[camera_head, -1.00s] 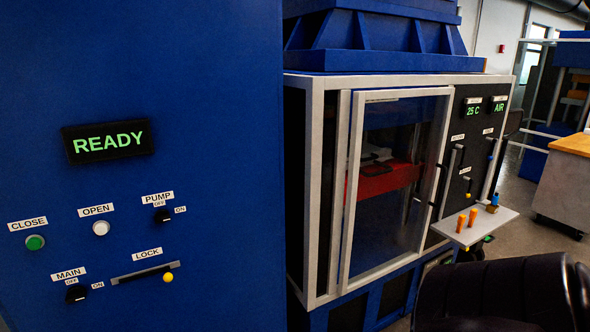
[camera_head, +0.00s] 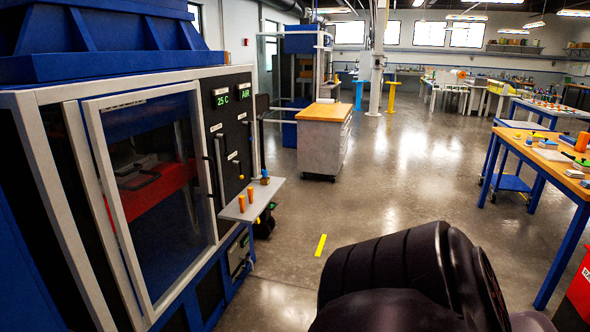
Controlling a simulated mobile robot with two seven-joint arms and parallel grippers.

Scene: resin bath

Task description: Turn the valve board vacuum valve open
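The black valve board (camera_head: 229,128) stands at the right end of the blue and white machine, seen at a slant. Two green displays at its top read "25 C" (camera_head: 220,98) and "AIR" (camera_head: 244,92). Below them are small white labels, too small to read, and dark levers, one with a yellow tip (camera_head: 241,177). I cannot tell which lever is the vacuum valve or how it is set. Neither of my grippers is in view. Only a dark link of my arm shows at the bottom right.
The machine's framed glass door (camera_head: 152,190) is left of the board. A pale shelf (camera_head: 272,189) with two orange cylinders (camera_head: 246,199) juts out below the board. A wood-topped cabinet (camera_head: 324,130) stands behind. Open floor (camera_head: 400,180) lies to the right, then a workbench (camera_head: 545,158).

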